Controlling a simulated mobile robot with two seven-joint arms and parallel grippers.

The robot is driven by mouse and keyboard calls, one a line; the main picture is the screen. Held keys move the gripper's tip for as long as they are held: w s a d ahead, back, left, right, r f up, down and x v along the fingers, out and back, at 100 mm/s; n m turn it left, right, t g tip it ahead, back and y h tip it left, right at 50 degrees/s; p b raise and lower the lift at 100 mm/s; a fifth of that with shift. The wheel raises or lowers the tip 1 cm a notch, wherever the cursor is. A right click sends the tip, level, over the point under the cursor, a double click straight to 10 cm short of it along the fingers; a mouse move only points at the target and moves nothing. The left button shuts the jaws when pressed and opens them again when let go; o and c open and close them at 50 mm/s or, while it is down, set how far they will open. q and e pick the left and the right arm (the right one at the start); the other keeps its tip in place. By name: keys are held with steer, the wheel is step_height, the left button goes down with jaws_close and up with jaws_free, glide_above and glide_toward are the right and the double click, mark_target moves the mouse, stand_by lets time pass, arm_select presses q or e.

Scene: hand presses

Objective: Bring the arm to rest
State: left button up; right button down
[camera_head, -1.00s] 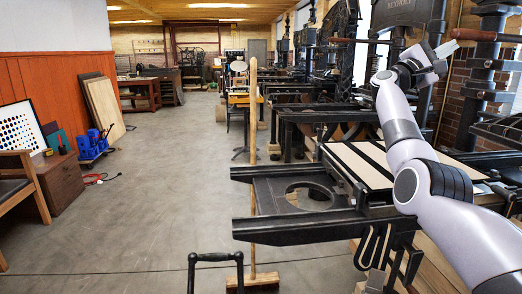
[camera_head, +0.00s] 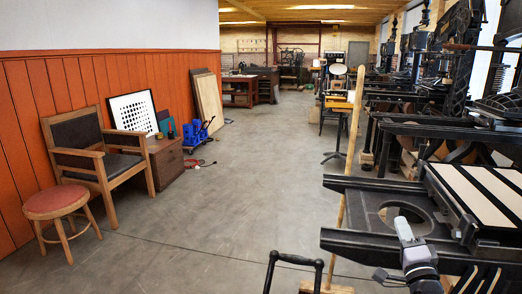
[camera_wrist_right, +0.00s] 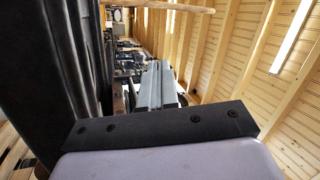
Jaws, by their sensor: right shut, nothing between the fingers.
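My right gripper (camera_head: 404,228) is low at the right of the head view, in front of the nearest press bed. Its fingers are shut with nothing between them and point up. In the right wrist view, the two grey fingers (camera_wrist_right: 158,85) lie side by side, with the wooden ceiling behind them. Most of my right arm is out of the head view. My left arm and gripper do not show.
The nearest hand press's black bed (camera_head: 380,190) overlaps the gripper in the head view. A wooden broom handle (camera_head: 352,130) stands left of it. A black handle (camera_head: 294,260) rises at the bottom. The floor (camera_head: 220,220) is free at centre-left; an armchair (camera_head: 100,155) and stool (camera_head: 60,203) stand left.

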steer(key=s+a+f+n+g+y, duration=0.35)
steer(key=s+a+f+n, duration=0.35)
steer(key=s+f, duration=0.3)
steer(key=s+a+f+n+g+y, duration=0.2)
steer(key=s+a+f+n+g, duration=0.2)
steer(key=s+a+f+n, duration=0.45)
steer(key=s+a+f+n+g, duration=0.1)
steer(key=s+f, duration=0.1)
steer(key=s, duration=0.4)
steer(key=s+a+f+n+g+p, duration=0.1)
steer(key=s+a+f+n+g, duration=0.1)
steer(key=s, duration=0.5)
steer(key=shift+s+f, duration=0.15)
steer(key=shift+f, duration=0.55)
steer(key=shift+g, duration=0.25)
